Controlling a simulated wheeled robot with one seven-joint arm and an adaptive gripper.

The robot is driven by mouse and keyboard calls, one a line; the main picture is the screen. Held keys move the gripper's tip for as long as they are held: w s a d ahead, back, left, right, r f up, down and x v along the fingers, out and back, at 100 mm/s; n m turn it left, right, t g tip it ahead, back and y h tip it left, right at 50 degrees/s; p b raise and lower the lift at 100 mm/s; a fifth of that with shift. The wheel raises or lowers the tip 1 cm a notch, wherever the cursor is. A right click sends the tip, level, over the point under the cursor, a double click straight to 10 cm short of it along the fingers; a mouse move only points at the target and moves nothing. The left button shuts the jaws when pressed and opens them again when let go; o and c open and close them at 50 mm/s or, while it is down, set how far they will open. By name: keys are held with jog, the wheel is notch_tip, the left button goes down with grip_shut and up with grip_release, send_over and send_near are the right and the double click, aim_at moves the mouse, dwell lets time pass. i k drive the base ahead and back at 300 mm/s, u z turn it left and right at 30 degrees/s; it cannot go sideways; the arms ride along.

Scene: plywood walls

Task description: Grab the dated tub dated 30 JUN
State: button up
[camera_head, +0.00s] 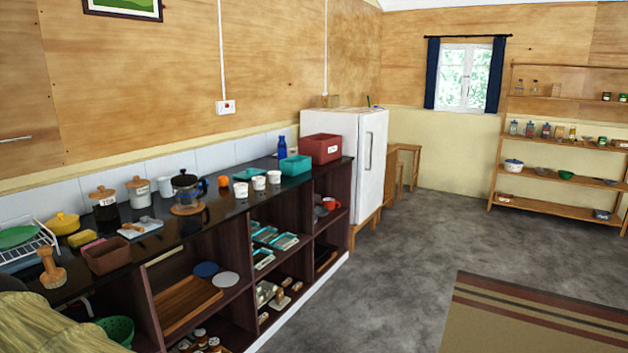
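Several flat clear tubs with teal rims sit on the upper shelf inside the dark cabinet, one at the front (263,259), one behind it (285,242), and another further left (265,234). No date can be read on any of them from here, so I cannot tell which is dated 30 JUN. My gripper is not in view.
The black counter (225,203) is crowded with jars, a kettle, cups and a dish rack (30,243). A closed white fridge (350,150) stands past it. Shelves (555,205) stand far right. The grey floor (400,260) is open; a striped rug (530,315) lies lower right.

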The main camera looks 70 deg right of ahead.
aim_at(273, 175)
jog(key=u, duration=0.1)
jog(key=k, duration=0.2)
jog(key=z, duration=2)
jog(key=i, duration=0.9)
jog(key=z, duration=1)
jog(key=i, duration=1.55)
jog(key=u, duration=0.7)
jog(key=i, duration=1)
jog(key=u, duration=0.65)
